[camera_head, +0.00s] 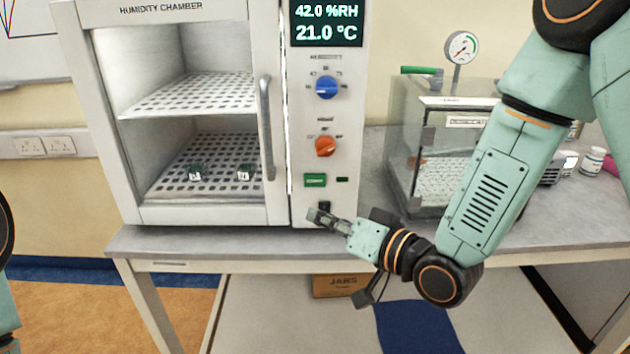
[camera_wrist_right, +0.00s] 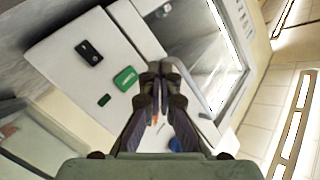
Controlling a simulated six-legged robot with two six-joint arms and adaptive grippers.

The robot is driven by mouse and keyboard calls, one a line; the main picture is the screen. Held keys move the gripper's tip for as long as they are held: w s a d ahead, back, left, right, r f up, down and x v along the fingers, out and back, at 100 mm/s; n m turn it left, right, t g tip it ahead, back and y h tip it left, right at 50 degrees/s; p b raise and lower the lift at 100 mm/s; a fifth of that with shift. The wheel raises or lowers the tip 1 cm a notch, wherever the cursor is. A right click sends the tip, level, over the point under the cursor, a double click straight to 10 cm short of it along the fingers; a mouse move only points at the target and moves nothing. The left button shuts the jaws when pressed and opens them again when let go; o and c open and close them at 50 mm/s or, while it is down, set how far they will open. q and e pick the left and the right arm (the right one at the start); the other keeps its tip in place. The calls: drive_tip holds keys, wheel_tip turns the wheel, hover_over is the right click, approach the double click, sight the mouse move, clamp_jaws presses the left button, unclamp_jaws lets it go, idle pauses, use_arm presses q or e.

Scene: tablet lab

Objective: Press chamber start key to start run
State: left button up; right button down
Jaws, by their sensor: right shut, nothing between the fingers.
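The humidity chamber (camera_head: 306,215) stands on the bench, with its control panel on the right side. The green start key (camera_head: 315,180) sits low on the panel, under the orange knob (camera_head: 325,146); its label is too small to read surely. A small dark green lamp or window (camera_head: 342,179) is beside it. My right gripper (camera_head: 318,214) is shut and empty, just below the key near the black switch (camera_head: 324,206). In the right wrist view the green key (camera_wrist_right: 125,78) is clear, left of the shut fingertips (camera_wrist_right: 161,72); I cannot tell the remaining gap. My left gripper is out of view.
The blue knob (camera_head: 326,87) and display (camera_head: 327,24) reading 42.0 %RH and 21.0 °C are higher up. The door handle (camera_head: 265,127) stands out left of the panel. A clear cabinet with a gauge (camera_head: 462,47) stands right, behind my right arm.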

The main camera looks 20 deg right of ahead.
sight(315, 181)
drive_tip(key=w+d, duration=0.1)
drive_tip(key=w, duration=0.7)
drive_tip(key=shift+d, duration=0.4)
drive_tip(key=shift+w+d, duration=0.1)
drive_tip(key=shift+d, duration=0.15)
drive_tip(key=shift+a, duration=0.2)
drive_tip(key=shift+d, duration=0.15)
idle(0.4)
